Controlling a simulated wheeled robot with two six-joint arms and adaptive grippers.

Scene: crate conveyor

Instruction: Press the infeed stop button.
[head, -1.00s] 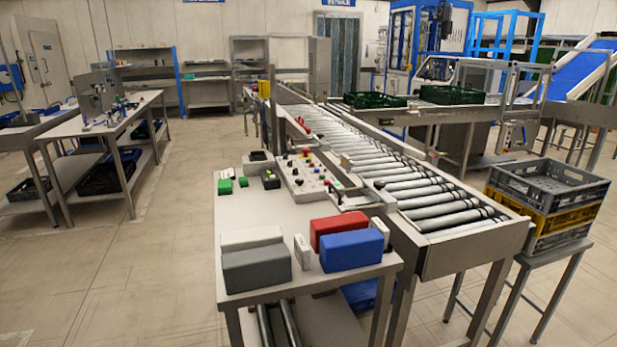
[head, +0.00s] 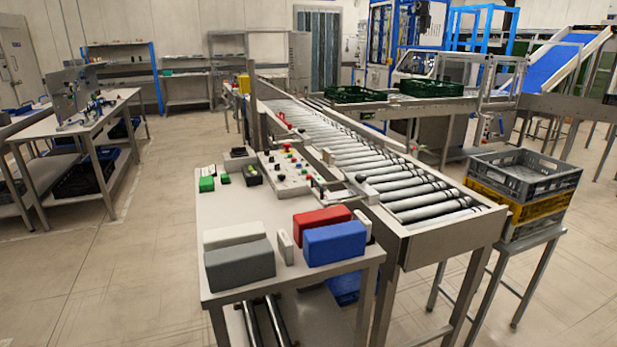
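A sloped grey control panel (head: 286,186) sits at the back of the table beside the roller conveyor. It carries several small buttons and knobs in red, green, yellow and black. A red knob or button (head: 287,147) shows near its far end. The labels are too small to read, so I cannot tell which one is the infeed stop button. Neither of my grippers is in view.
The grey table (head: 215,297) holds red (head: 320,217), blue (head: 335,243), white (head: 234,234) and grey (head: 240,264) blocks at its near end. The roller conveyor (head: 415,192) runs along its right side. Stacked crates (head: 522,172) stand further right.

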